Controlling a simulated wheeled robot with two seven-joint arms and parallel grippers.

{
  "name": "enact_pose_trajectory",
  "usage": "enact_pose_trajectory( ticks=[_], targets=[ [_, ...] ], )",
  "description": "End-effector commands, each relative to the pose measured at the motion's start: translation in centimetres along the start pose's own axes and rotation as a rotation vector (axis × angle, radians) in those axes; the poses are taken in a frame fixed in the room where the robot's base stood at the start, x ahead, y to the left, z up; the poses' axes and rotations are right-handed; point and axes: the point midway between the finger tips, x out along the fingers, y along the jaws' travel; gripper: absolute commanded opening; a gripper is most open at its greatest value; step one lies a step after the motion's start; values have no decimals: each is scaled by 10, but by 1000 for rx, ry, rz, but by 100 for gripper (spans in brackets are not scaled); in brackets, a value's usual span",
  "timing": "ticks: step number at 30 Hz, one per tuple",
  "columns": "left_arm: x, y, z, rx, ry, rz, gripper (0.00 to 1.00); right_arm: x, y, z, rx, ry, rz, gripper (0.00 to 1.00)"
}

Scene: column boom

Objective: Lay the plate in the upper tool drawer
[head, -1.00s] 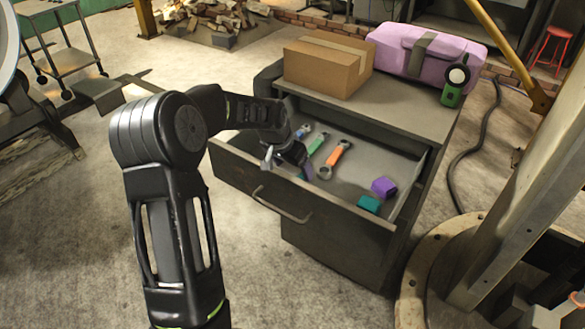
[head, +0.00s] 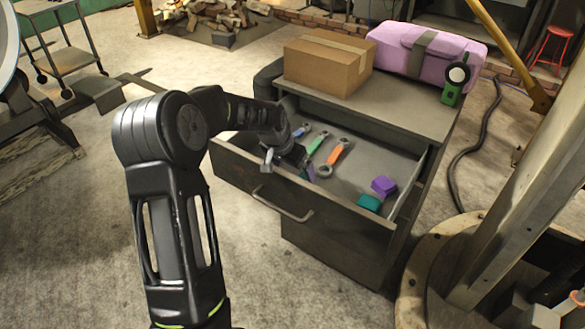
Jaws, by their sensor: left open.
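The upper tool drawer (head: 345,222) of a dark cabinet is pulled out. My left gripper (head: 289,163) is open over the left part of the drawer, low, near its front wall. A small dark purple piece (head: 308,173) shows beside its right finger; I cannot tell whether this is the plate. No other thing is clearly a plate. The gripper and wrist hide part of the drawer floor. My right gripper is not in view.
In the drawer lie a blue tool (head: 301,130), a green wrench (head: 317,144), an orange wrench (head: 335,157), a purple block (head: 383,186) and a teal block (head: 369,203). A cardboard box (head: 325,65), a pink case (head: 425,50) and a green device (head: 453,85) stand on the cabinet.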

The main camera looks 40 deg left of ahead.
Motion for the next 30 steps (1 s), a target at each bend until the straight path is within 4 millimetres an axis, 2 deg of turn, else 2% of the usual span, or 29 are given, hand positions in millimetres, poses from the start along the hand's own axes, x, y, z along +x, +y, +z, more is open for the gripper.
enact_pose_trajectory(
  ticks=[5, 8, 15, 21, 25, 30],
  targets=[
    [-13, -1, -2, 0, 3, -2, 100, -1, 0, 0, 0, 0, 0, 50],
    [-28, 0, -2, -1, 3, -1, 100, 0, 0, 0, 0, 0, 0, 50],
    [-78, -1, -2, 0, 5, -2, 100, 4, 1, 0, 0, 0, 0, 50],
    [-112, 0, -2, 0, 3, -1, 100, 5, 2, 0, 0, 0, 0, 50],
    [-121, 0, -1, 0, 1, 0, 100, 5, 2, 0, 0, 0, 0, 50],
    [-123, 0, -1, 0, 0, 0, 100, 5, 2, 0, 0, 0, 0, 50]
  ],
)
